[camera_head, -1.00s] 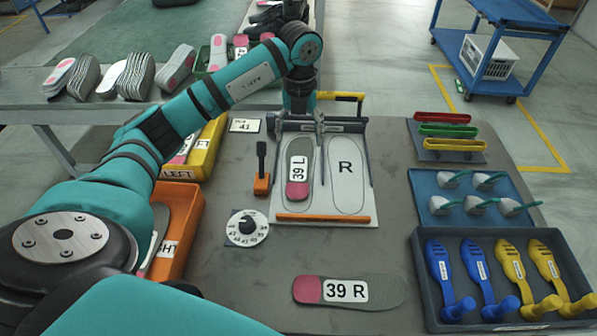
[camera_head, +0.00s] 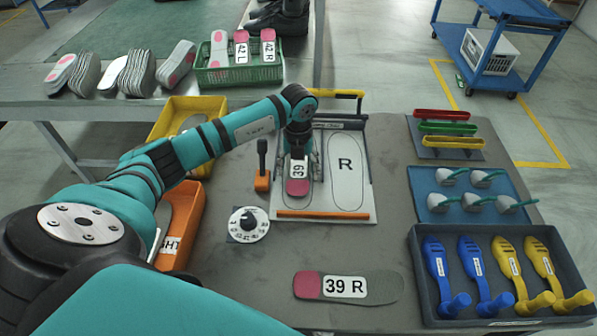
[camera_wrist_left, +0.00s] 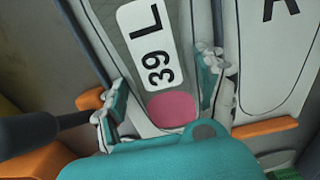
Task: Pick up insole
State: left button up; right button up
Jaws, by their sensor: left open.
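The grey insole labelled 39 L (camera_head: 298,187) with a pink heel lies in the left outline of the white two-outline board (camera_head: 330,216). My left gripper (camera_head: 299,165) is over it, open, hiding its far part in the head view. In the left wrist view the open fingers (camera_wrist_left: 160,95) stand on either side of the insole (camera_wrist_left: 170,111), near its pink end; contact cannot be told. Another insole labelled 39 R (camera_head: 385,287) lies flat on the table's front part. The board's right outline, marked R (camera_head: 346,190), is empty. My right gripper is not in view.
Yellow (camera_head: 214,105) and orange (camera_head: 188,235) bins are at the left. Trays of blue and yellow tools (camera_head: 420,300) and grey-green tools (camera_head: 425,180) fill the right.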

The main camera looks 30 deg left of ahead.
pick_arm(q)
jog(key=c, duration=0.9)
jog(key=shift+r, duration=0.1)
